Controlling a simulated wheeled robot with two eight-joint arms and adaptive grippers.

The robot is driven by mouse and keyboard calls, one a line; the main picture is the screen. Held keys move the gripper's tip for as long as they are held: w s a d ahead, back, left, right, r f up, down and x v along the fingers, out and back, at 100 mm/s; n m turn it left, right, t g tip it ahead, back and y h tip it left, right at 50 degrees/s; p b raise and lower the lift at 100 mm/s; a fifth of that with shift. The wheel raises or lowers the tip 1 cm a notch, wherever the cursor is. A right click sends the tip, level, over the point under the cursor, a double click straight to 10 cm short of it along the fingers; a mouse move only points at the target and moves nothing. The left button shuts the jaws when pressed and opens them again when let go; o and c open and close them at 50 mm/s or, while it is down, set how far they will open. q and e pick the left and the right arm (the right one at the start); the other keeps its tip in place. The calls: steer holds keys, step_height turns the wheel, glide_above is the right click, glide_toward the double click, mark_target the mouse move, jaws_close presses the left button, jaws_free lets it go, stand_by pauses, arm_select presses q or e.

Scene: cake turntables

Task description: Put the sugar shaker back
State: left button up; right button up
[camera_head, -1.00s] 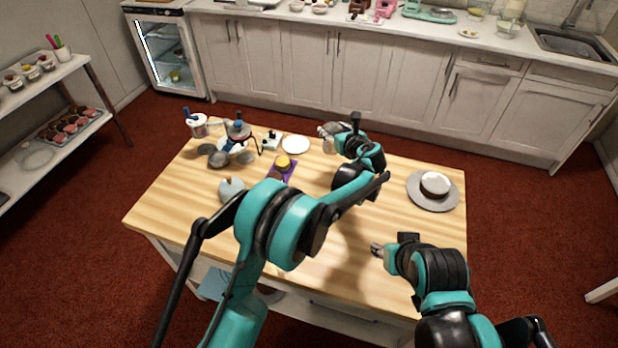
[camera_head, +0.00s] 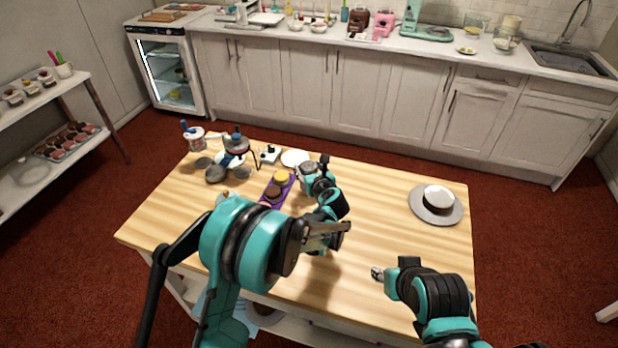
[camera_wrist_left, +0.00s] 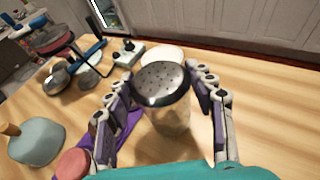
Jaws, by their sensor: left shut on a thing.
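The sugar shaker, a clear jar with a perforated metal lid (camera_wrist_left: 160,84), stands upright between the fingers of my left gripper (camera_wrist_left: 165,105) in the left wrist view. The fingers hold it from both sides. In the head view my left gripper (camera_head: 308,170) is just right of the purple mat, in front of the white plate; the shaker is small and partly hidden there. I cannot tell whether its base touches the table. My right gripper (camera_head: 378,273) is low near the table's front right; its finger opening is too small to judge.
A white plate (camera_head: 294,158) and a small white device (camera_head: 269,154) lie behind. A cluttered stand (camera_head: 236,147) is at the back left. A white-topped cake (camera_head: 438,197) sits on a grey disc (camera_head: 424,213). The right middle table is clear.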

arm_select(q)
steer(key=shift+f+b, duration=0.5)
steer(key=shift+f, duration=1.05)
steer(key=shift+f, duration=0.1)
steer(key=o, duration=1.4)
steer(key=shift+c, duration=0.2)
